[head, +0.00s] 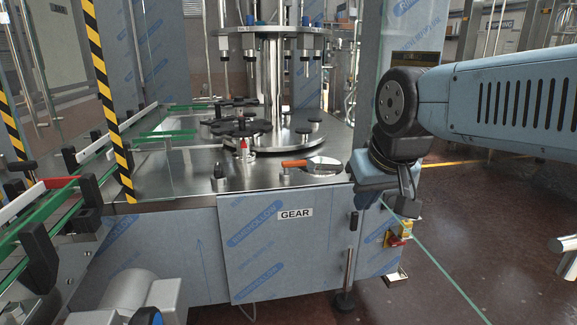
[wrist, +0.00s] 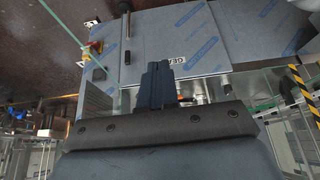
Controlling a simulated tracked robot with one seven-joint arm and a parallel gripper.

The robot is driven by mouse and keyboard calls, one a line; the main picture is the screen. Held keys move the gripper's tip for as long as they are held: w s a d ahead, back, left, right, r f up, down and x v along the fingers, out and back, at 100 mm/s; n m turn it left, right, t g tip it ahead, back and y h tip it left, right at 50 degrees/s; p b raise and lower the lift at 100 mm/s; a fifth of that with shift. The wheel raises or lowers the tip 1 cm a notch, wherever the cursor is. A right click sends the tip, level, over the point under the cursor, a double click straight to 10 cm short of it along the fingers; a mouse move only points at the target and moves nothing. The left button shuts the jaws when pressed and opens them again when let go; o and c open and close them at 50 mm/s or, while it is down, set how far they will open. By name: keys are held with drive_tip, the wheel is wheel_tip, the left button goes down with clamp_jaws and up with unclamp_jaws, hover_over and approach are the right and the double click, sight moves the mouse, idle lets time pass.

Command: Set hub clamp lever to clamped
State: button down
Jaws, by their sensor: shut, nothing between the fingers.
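A lever with an orange-red handle (head: 297,163) and a grey metal body lies low on the steel machine deck (head: 190,180), near its front right. It looks like the hub clamp lever, but no label on it is readable. A small upright piece with a red tip (head: 244,146) stands to its left. My gripper (head: 407,188) is right of the lever, beyond the deck's right edge and clear of it. In the wrist view my gripper's dark fingers (wrist: 157,78) are together and empty. A bit of orange (wrist: 182,98) shows beside them, mostly hidden.
A round star-wheel turntable (head: 285,140) and column stand behind the lever. A front panel marked GEAR (head: 294,213) is below. A striped post (head: 105,90) and green-edged conveyor rails (head: 60,205) are at left. A red-and-yellow switch (head: 398,237) sits at the lower right corner.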

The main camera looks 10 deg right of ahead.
sight(299, 164)
drive_tip(key=shift+w+d, duration=0.1)
drive_tip(key=shift+d, duration=0.15)
drive_tip(key=w+f+t, duration=0.3)
drive_tip(key=w, duration=0.9)
drive_tip(key=w+f+t, duration=0.2)
drive_tip(key=w+f, duration=0.1)
drive_tip(key=w, duration=0.8)
drive_tip(key=w+d+f+t, duration=0.1)
drive_tip(key=w+f+t, duration=0.6)
drive_tip(key=w+f, duration=0.3)
drive_tip(key=shift+w, duration=0.8)
drive_tip(key=w, duration=1.4)
drive_tip(key=shift+d, duration=0.1)
